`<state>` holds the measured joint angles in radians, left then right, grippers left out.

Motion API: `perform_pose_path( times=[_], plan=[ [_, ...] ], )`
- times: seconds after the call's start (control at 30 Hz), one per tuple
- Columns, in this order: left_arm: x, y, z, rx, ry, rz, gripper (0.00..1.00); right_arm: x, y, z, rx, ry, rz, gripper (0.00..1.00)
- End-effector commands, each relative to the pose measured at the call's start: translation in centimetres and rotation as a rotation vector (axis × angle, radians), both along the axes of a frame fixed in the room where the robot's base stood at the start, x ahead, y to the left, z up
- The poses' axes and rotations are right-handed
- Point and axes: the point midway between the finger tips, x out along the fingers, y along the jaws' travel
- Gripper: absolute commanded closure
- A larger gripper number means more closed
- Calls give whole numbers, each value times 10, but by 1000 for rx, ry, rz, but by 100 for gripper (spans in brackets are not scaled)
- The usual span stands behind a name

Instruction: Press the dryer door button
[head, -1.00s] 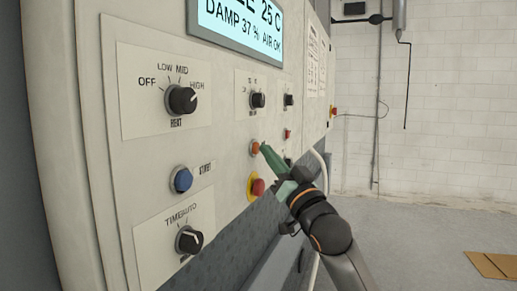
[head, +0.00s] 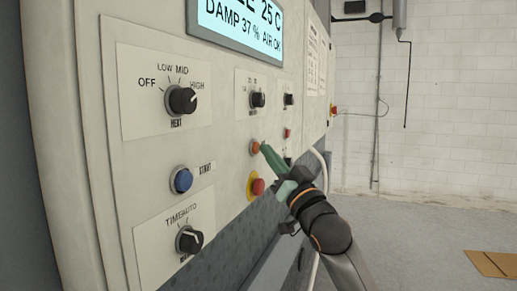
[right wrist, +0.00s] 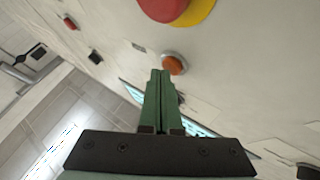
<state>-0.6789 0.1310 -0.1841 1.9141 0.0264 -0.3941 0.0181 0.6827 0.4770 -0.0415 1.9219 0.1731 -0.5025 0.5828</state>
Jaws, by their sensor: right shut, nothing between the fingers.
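A small round orange button (head: 254,147) with a metal rim sits on the pale control panel (head: 222,150). It also shows in the right wrist view (right wrist: 173,65). No readable label shows beside it, so I cannot tell for certain that it is the door button. My right gripper (head: 264,149) is shut and empty, with its green fingers pointing at the orange button. In the right wrist view its fingertips (right wrist: 159,73) are right beside the button's rim. I cannot tell if they touch it. My left gripper is not in view.
A red mushroom button on a yellow base (head: 257,187) sits just below the orange one. A blue button (head: 182,180), several black knobs and a lit display (head: 240,27) share the panel. Open floor (head: 420,235) lies to the right.

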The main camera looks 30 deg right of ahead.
Motion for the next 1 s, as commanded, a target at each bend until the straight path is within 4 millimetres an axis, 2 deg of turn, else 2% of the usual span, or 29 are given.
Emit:
perform_pose_path(
  times=[0.2,0.57,1.0],
  plan=[
    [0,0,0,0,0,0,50,-9,-7,-1,-2,1,-1,100],
    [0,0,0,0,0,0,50,-11,-9,-1,-1,0,0,100],
    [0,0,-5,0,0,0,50,-42,-36,-1,-1,0,-2,100]
  ],
)
